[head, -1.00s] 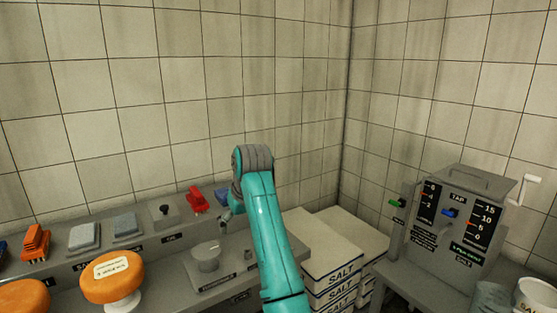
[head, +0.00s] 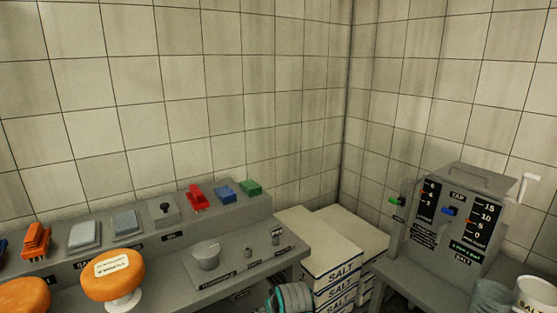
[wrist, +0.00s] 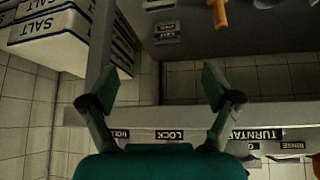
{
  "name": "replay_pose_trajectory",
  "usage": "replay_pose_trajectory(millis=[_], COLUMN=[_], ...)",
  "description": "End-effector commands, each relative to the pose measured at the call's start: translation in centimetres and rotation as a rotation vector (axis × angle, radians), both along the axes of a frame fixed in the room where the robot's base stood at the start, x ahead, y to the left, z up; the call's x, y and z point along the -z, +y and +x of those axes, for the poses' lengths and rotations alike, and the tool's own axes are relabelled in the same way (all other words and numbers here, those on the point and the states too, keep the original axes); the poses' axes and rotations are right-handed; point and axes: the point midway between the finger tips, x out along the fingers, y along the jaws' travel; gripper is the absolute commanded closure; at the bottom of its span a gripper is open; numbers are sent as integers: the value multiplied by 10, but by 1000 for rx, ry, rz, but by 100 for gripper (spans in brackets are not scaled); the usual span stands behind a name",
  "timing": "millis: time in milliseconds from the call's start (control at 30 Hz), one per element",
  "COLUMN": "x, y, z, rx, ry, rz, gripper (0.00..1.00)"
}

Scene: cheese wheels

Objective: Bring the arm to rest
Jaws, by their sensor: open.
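My arm shows in the head view only as a teal and grey joint (head: 289,298) at the bottom edge, low in front of the grey bench. My gripper (wrist: 160,88) shows in the wrist view with its two fingers spread wide apart and nothing between them. Beyond the fingers are the grey bench edge and label plates, among them one reading LOCK (wrist: 169,135). The gripper itself is out of sight in the head view.
An orange cheese wheel (head: 113,277) sits on a white stand at the bench's left. Red (head: 198,197), blue (head: 224,191) and green (head: 250,187) items stand on the back shelf. Salt boxes (head: 335,258) are stacked right of the bench. A grey tap machine (head: 450,225) stands farther right.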

Motion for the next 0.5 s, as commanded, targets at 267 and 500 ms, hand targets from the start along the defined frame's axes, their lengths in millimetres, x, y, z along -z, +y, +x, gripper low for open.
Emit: replay_pose_trajectory(millis=[267, 500], x=[81, 126], y=[-45, -80], z=[-68, -136], rx=[69, 121], ry=[-79, -154], rz=[27, 48], gripper=[11, 11])
